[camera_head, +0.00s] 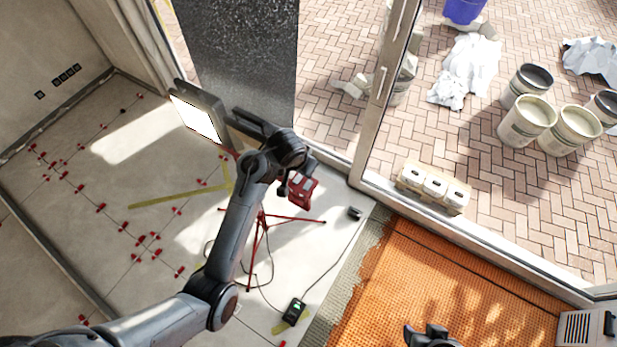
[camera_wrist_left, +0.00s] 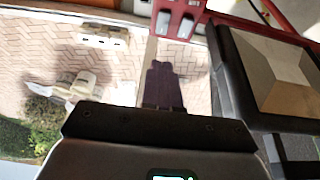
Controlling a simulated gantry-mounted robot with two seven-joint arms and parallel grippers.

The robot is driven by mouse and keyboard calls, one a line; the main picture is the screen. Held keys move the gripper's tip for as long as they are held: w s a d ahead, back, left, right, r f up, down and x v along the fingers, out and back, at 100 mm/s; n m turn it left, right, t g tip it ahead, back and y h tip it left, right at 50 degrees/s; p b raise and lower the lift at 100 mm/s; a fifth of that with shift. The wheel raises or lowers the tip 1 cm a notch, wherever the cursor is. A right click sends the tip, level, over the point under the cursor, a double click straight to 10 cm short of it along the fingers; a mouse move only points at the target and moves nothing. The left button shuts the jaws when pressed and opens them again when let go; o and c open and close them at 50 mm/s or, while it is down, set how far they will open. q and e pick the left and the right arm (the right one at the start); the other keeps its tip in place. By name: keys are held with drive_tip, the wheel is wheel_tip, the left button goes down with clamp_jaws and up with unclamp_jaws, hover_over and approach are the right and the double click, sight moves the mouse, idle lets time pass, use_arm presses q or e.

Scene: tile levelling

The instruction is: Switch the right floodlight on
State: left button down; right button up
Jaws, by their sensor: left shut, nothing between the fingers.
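The red switch box (camera_head: 302,190) sits on the red tripod (camera_head: 262,225). It shows two switches side by side at the top of the left wrist view (camera_wrist_left: 176,18). A lit white floodlight (camera_head: 196,117) is at the left in the head view. A dark-framed lamp housing (camera_wrist_left: 287,72) fills the right of the left wrist view; I cannot tell which floodlight it is. My left gripper (camera_wrist_left: 165,68) is shut and empty, its tips just short of the switch box. The left arm hides much of the stand's top. My right gripper (camera_head: 430,336) shows partly at the bottom edge; its opening is unclear.
A black power unit (camera_head: 294,311) with a cable lies on the floor. Red tile clips (camera_head: 101,208) dot the tiles at left. The glass door frame (camera_head: 375,110) stands just behind the stand. Buckets (camera_head: 527,120) and white containers (camera_head: 433,187) are at right.

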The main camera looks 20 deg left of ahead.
use_arm(q)
hover_over(309, 183)
drive_tip(key=f, duration=0.8)
drive_tip(key=shift+s+a+f, duration=0.1)
drive_tip(key=shift+s+f, duration=0.1)
drive_tip(key=shift+x, duration=0.9)
drive_tip(key=shift+s, duration=0.15)
